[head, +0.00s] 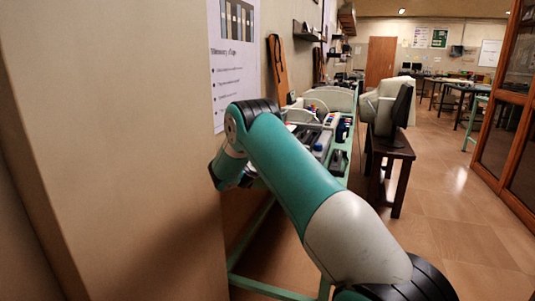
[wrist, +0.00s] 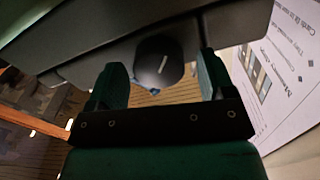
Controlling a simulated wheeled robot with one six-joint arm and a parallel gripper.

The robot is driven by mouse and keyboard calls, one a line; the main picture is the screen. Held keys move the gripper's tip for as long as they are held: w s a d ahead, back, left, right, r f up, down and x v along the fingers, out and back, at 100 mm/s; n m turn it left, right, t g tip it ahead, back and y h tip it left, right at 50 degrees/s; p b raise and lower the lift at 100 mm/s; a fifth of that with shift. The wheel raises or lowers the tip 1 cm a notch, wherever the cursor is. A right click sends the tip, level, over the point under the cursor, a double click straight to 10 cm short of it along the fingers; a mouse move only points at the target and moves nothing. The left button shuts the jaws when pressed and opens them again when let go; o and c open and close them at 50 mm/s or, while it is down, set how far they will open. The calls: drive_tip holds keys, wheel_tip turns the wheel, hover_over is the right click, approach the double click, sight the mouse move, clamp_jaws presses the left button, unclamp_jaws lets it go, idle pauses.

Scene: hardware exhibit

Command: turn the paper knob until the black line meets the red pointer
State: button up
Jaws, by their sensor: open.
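In the wrist view a dark round knob (wrist: 151,68) with a short pale line on its face sits on a grey panel (wrist: 95,50). My gripper (wrist: 161,62) is open, with one green finger on each side of the knob. A gap shows between the knob and each finger, so it is not gripped. I see no black line and no red pointer in either view. In the head view my arm hides the gripper and the knob.
A green-framed bench (head: 338,168) with equipment runs along the left wall. A poster (head: 236,75) hangs on that wall, near my arm. A dark wooden stand (head: 391,155) with a grey device is to the right. The floor (head: 465,225) at right is clear.

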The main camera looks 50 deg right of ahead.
drive_tip(key=c, duration=0.9)
drive_tip(key=shift+n, duration=0.3)
drive_tip(key=shift+n+b, duration=0.55)
drive_tip(key=shift+n, duration=0.45)
drive_tip(key=n, duration=0.3)
drive_tip(key=shift+w+n, duration=0.1)
drive_tip(key=shift+n, duration=0.3)
drive_tip(key=n, duration=0.3)
drive_tip(key=shift+a+n, duration=0.1)
drive_tip(key=shift+n, duration=0.2)
drive_tip(key=shift+n+p, duration=0.35)
drive_tip(key=shift+n, duration=1.45)
